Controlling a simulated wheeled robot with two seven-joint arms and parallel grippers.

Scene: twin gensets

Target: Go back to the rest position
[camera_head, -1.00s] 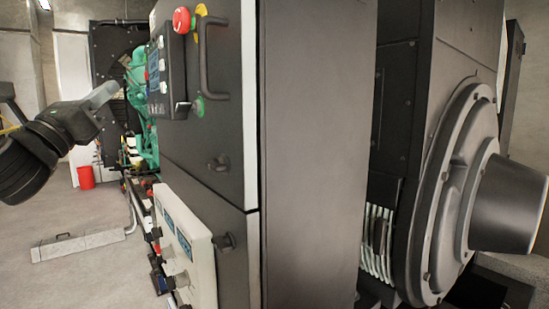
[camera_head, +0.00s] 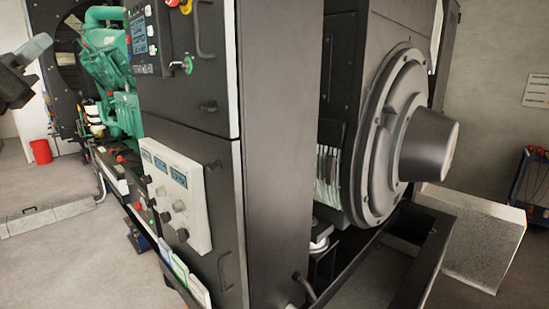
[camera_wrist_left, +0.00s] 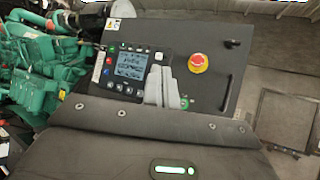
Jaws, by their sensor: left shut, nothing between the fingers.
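My left gripper (camera_head: 36,47) shows at the upper left edge of the head view, with its grey fingers together and nothing held. It is apart from the genset's control cabinet (camera_head: 190,115), with a gap of open air between them. In the left wrist view the gripper's shut fingers (camera_wrist_left: 165,83) overlap the control panel with its screen (camera_wrist_left: 131,66). A red emergency stop button (camera_wrist_left: 198,63) and a green switch (camera_wrist_left: 190,103) are beside them in that picture. My right gripper is in neither view.
The black cabinet and the round grey housing (camera_head: 385,150) fill the middle. A green engine (camera_head: 110,60) stands behind at left. A red bucket (camera_head: 41,151) and a low grey curb (camera_head: 50,217) are on the floor. A pale block (camera_head: 480,240) lies at right. Floor at lower left is clear.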

